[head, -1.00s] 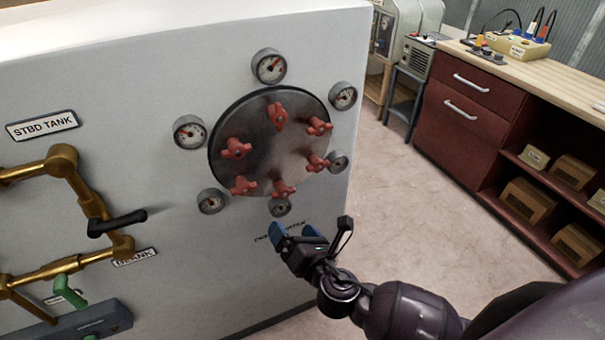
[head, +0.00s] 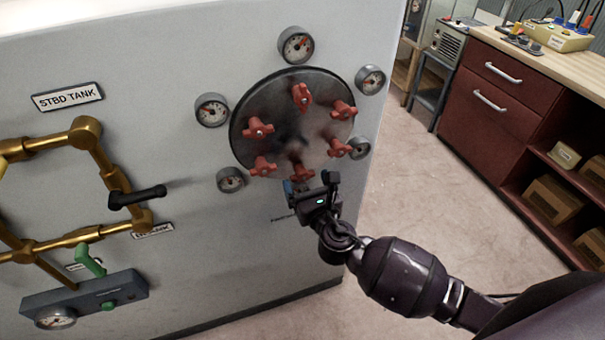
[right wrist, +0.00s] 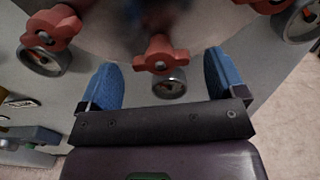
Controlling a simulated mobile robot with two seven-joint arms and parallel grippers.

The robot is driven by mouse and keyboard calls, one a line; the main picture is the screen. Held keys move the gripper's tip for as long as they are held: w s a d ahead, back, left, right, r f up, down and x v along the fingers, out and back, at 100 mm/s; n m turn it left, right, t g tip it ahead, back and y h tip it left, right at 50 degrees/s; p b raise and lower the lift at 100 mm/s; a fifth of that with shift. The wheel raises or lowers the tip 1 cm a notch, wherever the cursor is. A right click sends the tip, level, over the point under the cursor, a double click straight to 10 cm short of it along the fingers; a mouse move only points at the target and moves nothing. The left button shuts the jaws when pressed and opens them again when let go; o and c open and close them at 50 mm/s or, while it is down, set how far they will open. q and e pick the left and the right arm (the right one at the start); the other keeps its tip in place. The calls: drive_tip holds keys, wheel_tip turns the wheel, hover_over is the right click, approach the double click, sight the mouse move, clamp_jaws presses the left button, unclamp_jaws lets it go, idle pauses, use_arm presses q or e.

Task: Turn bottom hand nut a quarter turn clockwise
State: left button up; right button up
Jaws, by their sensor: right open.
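The round dark metal cover (head: 290,128) on the white tank wall carries several red hand nuts around its rim. The bottom hand nut (head: 302,172) is just above my right gripper (head: 302,186) in the head view. In the right wrist view the bottom hand nut (right wrist: 161,55) stands ahead, between the two blue fingers of my right gripper (right wrist: 165,80). The fingers are wide apart, on either side of the nut, and do not appear to touch it. My left gripper is not in view.
Round gauges (head: 296,45) surround the cover; a gauge (right wrist: 169,83) sits just below the bottom nut. A neighbouring red nut (right wrist: 52,28) is at left in the wrist view. Brass pipes (head: 85,135) with a black lever are on the left. Floor right of the tank is clear.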

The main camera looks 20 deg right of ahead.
sight(305, 178)
drive_tip(key=shift+w, duration=1.65)
drive_tip(key=shift+c, duration=0.3)
drive_tip(key=c, duration=0.9)
drive_tip(key=shift+o, duration=0.2)
drive_tip(key=shift+m, duration=0.4)
drive_tip(key=m+b, duration=0.1)
drive_tip(key=m, duration=0.2)
drive_tip(key=shift+f+m, duration=0.1)
drive_tip(key=shift+m, duration=0.3)
drive_tip(key=m+b, duration=0.1)
drive_tip(key=m, duration=0.7)
drive_tip(key=shift+d, duration=0.1)
drive_tip(key=shift+m+b, duration=0.3)
drive_tip(key=shift+m, duration=2)
